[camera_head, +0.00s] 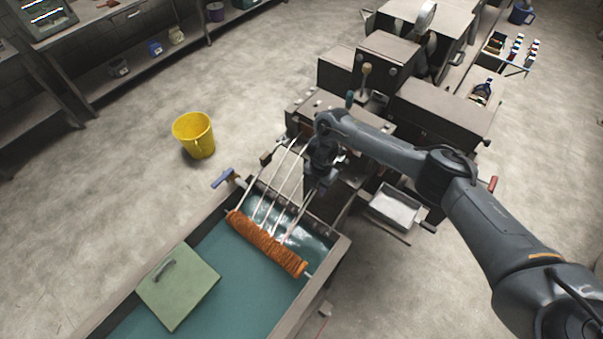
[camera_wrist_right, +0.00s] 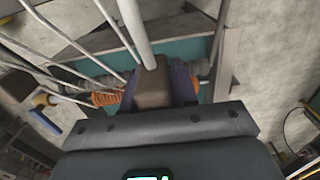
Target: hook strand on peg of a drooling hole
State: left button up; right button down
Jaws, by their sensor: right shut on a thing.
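Several pale strands (camera_head: 271,186) run from the machine's front down toward the bath with the orange roller (camera_head: 265,244). My right gripper (camera_head: 313,188) is over the machine end of the bath, at the right side of the strands. In the right wrist view its fingers (camera_wrist_right: 158,88) are shut around a brownish piece at the end of a thick white strand (camera_wrist_right: 136,30). Other strands (camera_wrist_right: 62,38) lie to the left there, apart from the fingers. The hole and its peg are hidden or too small to tell. My left gripper is out of view.
The bath (camera_head: 235,300) has raised walls and a green plate (camera_head: 178,287) with a handle across it. A yellow bucket (camera_head: 194,136) is on the floor at left. The machine (camera_head: 437,110) fills the space behind my gripper.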

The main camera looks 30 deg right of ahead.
jog(key=shift+s+d+f+b, duration=0.1)
jog(key=shift+s+f+b, duration=0.25)
jog(key=shift+f, duration=0.35)
jog(key=shift+s+d+f+b, duration=0.1)
jog(key=shift+s+f+b, duration=0.25)
jog(key=shift+f, duration=0.35)
jog(key=shift+s+d+f+b, duration=0.1)
jog(key=shift+s+f+b, duration=0.25)
jog(key=shift+f, duration=0.35)
jog(key=shift+w, duration=0.1)
jog(key=shift+f, duration=0.35)
dwell(0.4)
jog(key=shift+f+b, duration=0.45)
dwell(0.3)
jog(key=shift+f, duration=0.4)
dwell(0.3)
jog(key=shift+f+b, duration=0.35)
jog(key=shift+b, duration=0.15)
